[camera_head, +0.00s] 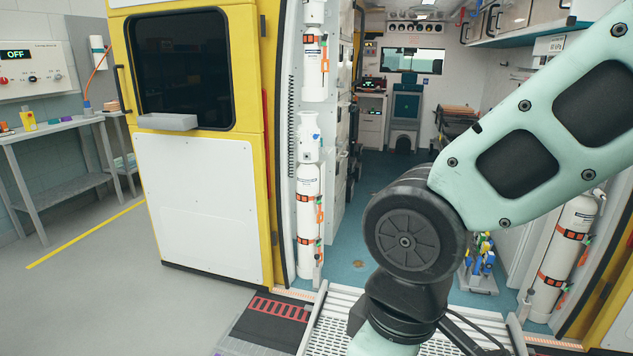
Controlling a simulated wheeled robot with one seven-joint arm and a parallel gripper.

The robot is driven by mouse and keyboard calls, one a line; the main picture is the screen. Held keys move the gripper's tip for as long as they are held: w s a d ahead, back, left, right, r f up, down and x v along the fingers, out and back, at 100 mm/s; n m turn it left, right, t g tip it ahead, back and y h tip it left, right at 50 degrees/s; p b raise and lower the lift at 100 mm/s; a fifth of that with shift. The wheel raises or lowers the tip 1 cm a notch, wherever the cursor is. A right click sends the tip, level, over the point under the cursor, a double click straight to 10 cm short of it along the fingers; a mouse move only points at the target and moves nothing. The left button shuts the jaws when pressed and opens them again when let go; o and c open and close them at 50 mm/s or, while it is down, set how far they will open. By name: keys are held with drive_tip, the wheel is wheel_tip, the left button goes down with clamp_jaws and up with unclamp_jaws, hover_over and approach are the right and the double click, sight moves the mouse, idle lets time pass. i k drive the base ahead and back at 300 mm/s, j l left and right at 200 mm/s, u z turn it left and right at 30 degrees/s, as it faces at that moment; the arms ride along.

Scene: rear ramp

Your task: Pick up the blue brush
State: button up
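I cannot make out a blue brush with certainty. A cluster of small blue, yellow and green items (482,252) stands low on the ambulance floor, just right of my arm's dark joint, and my arm partly covers it. The items are too small to tell apart. My arm crosses the right half of the head view, with pale green links and a dark elbow joint. My gripper is outside the picture, so its state does not show.
A metal ramp (340,322) leads up to the ambulance's blue floor (372,200). A yellow door (195,205) stands open at left. White cylinders (309,205) line the doorway; another (568,250) stands at right. A grey workbench (55,130) holds small items. The left floor is clear.

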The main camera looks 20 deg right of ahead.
sight(480, 258)
drive_tip(key=i+l+z, duration=0.15)
drive_tip(key=i+z, duration=0.25)
drive_tip(key=i, duration=0.15)
drive_tip(key=i+z, duration=0.45)
drive_tip(key=i, duration=0.15)
drive_tip(key=i+z, duration=0.15)
drive_tip(key=i, duration=0.85)
drive_tip(key=i+j+z, duration=0.15)
drive_tip(key=i, duration=0.85)
drive_tip(key=i+z, duration=0.3)
drive_tip(key=i+j+z, duration=0.25)
drive_tip(key=i, duration=0.25)
drive_tip(key=i+l, duration=0.05)
drive_tip(key=l, duration=0.05)
